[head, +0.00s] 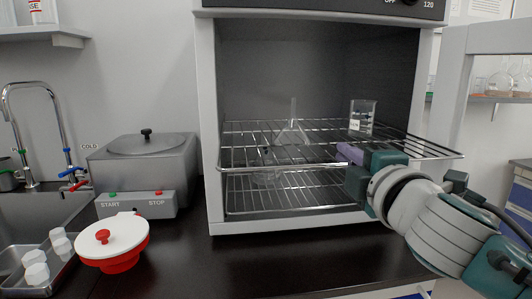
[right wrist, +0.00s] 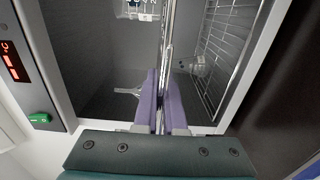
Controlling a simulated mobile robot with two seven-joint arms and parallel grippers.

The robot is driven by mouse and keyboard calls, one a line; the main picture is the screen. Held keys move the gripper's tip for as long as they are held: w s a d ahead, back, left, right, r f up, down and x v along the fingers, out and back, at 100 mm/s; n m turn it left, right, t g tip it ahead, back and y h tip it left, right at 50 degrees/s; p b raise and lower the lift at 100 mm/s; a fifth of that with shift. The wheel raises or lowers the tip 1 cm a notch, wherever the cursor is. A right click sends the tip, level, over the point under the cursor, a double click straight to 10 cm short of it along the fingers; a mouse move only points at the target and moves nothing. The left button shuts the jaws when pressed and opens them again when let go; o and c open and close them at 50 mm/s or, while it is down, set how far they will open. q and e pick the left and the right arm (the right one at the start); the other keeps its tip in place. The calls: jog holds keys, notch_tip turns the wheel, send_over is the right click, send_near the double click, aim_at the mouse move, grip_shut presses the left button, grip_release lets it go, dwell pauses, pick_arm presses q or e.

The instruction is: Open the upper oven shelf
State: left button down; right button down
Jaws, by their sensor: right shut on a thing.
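The oven (head: 207,120) stands open, with its door (head: 452,95) swung out to the right. The upper shelf (head: 245,157) is a wire rack that juts out past the front of the oven. A clear conical flask (head: 293,130) and a clear beaker (head: 362,117) stand on it. My right gripper (head: 348,155) is at the shelf's front edge, right of the middle. In the right wrist view its purple fingers (right wrist: 158,98) are closed around the wire rail (right wrist: 168,35). My left gripper does not show.
The lower wire shelf (head: 290,195) sits inside the oven, with glassware (head: 266,176) near its left. Left of the oven are a grey heating bath (head: 145,155), a red-and-white pot (head: 112,240) and a sink (head: 45,215). The dark counter in front is clear.

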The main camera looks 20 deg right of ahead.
jog(key=shift+w, duration=0.1)
jog(key=c, duration=1)
grip_release()
jog(key=v, duration=1)
jog(key=shift+w, duration=0.1)
